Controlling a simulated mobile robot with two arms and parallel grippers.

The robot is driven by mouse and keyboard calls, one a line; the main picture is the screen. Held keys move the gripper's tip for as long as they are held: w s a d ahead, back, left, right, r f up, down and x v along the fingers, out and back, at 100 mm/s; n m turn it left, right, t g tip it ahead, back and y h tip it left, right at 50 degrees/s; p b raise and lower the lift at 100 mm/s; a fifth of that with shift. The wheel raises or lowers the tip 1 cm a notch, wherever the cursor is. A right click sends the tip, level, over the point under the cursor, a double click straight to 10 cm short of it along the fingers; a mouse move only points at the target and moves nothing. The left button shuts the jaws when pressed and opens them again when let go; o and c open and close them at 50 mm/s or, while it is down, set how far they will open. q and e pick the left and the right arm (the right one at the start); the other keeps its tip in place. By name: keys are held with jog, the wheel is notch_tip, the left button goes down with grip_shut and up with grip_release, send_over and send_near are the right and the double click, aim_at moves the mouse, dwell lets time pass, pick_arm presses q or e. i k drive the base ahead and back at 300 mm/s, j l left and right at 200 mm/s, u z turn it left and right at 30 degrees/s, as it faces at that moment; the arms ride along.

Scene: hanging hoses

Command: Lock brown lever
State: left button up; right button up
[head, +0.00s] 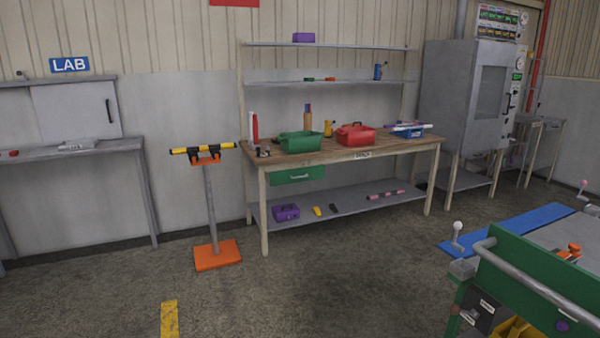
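I cannot make out a brown lever in the head view. A lever with a pale round knob (457,228) stands upright at the blue strip on the right. A second lever with a pinkish knob (584,185) shows at the right edge. Neither of my grippers is in view.
A wooden workbench (390,147) with a green bin (300,142) and a red toolbox (355,135) stands at the back wall. An orange-based stand (217,256) holds a yellow-and-black bar (203,149). A grey cabinet (470,100) is at the back right. The floor in front is clear.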

aim_at(455, 309)
jog(key=z, duration=1.65)
jog(key=k+j+u, duration=0.2)
jog(key=j+u, duration=0.2)
